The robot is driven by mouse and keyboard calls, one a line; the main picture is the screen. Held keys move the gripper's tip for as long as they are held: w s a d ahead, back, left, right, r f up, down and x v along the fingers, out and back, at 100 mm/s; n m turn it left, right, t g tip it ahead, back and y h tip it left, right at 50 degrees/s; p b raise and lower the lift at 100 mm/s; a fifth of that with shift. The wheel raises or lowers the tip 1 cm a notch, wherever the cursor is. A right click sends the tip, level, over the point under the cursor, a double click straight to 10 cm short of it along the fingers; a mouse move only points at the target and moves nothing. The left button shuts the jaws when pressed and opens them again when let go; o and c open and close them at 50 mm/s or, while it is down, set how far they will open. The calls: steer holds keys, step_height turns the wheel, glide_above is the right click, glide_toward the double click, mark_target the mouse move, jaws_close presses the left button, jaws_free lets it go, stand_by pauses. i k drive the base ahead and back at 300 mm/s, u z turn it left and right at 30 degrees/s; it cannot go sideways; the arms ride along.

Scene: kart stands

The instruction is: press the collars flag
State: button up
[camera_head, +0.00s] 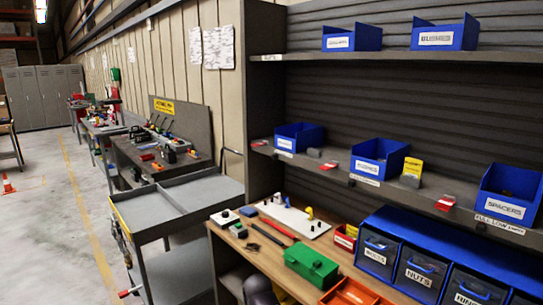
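Small flags sit along the front of the middle shelf: red ones at the left (260,142), centre (329,165) and right (446,203), lying low, and a yellow one (412,167) standing upright. Blue bins stand along that shelf: a left bin (298,137), a middle bin (379,157) and a right bin (506,208) labelled SPACERS. The labels of the left and middle bins are too small to read, so I cannot tell which flag is the collars flag. My gripper is not in view.
Below is a wooden bench (240,262) with a green box (312,266), an orange tray (352,293), a white board (292,219) and blue drawers (421,266). Two blue bins (352,37) (445,32) sit on the top shelf. A grey cart (175,206) stands left; floor (50,225) is open beyond.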

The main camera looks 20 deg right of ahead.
mark_target(265, 143)
steer(key=u, duration=0.25)
steer(key=i, duration=0.95)
steer(key=z, duration=0.15)
